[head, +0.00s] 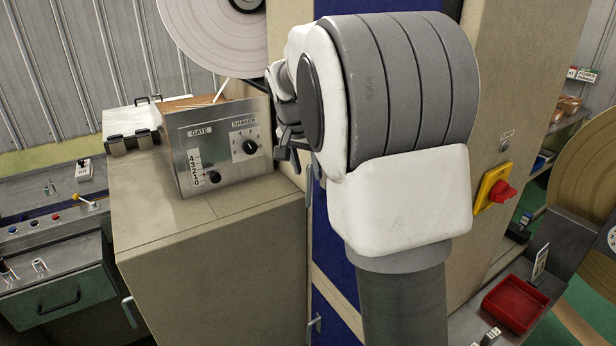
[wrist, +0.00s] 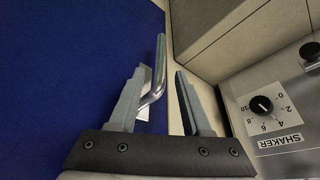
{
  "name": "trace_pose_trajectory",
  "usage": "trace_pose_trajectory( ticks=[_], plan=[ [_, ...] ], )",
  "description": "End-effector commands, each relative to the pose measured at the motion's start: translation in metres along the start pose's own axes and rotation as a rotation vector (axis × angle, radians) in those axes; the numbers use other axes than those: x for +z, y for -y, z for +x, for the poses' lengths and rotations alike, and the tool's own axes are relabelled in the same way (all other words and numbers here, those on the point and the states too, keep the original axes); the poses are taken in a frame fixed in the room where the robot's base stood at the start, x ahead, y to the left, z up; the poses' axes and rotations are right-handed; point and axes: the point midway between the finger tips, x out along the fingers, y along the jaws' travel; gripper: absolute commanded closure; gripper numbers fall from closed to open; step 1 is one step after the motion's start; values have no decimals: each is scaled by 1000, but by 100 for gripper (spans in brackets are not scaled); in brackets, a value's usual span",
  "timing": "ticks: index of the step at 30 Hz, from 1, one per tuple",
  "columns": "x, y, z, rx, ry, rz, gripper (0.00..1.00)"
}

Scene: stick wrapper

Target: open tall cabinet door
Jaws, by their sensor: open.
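The tall cabinet's blue door (head: 334,285) shows as a narrow strip behind my arm in the head view. It fills the left of the wrist view (wrist: 70,70). A bent silver handle (wrist: 161,55) stands out from the door near its edge. My gripper (head: 289,152) is open, beside the control box in the head view. In the wrist view (wrist: 160,72), the handle shows between the finger tips, closer to the left finger, whose tip overlaps its mount. I cannot tell whether they touch. My arm hides most of the door in the head view.
A control box (head: 222,145) with GATE and SHAKER knobs sits on a low beige cabinet (head: 215,255), close on the gripper's left. A large white reel (head: 225,35) is above. A red switch (head: 502,191) and red tray (head: 515,304) are at right.

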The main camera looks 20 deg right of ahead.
Motion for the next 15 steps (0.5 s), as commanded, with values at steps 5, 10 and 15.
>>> trace_pose_trajectory(
  ticks=[5,10,15],
  plan=[
    [0,0,26,2,2,-1,52],
    [0,0,37,0,0,0,52],
    [0,0,38,0,0,-1,52]
  ],
)
